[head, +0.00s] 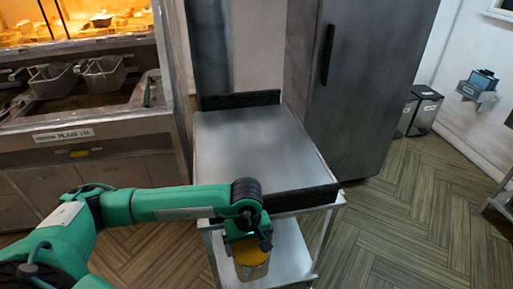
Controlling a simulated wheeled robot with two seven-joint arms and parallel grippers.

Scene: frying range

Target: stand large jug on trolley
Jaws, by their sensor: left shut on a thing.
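The trolley (258,140) is steel, with a bare flat top, dark raised edges at its back and front, and a lower shelf (290,255). My left arm reaches in from the left across the trolley's front. Its gripper (252,240) is shut on the large jug (252,270), a clear vessel with an orange-yellow top or contents. The jug looks upright and overlaps the lower shelf in the picture, below the level of the trolley top. I cannot tell whether it touches the shelf or hangs in front of it. The gripper partly hides the jug. My right gripper is out of view.
A fryer counter with baskets (103,74) stands on the left. A tall grey cabinet (365,80) stands behind the trolley to the right. Bins (424,108) stand by the right wall. The wood-pattern floor (410,220) right of the trolley is clear.

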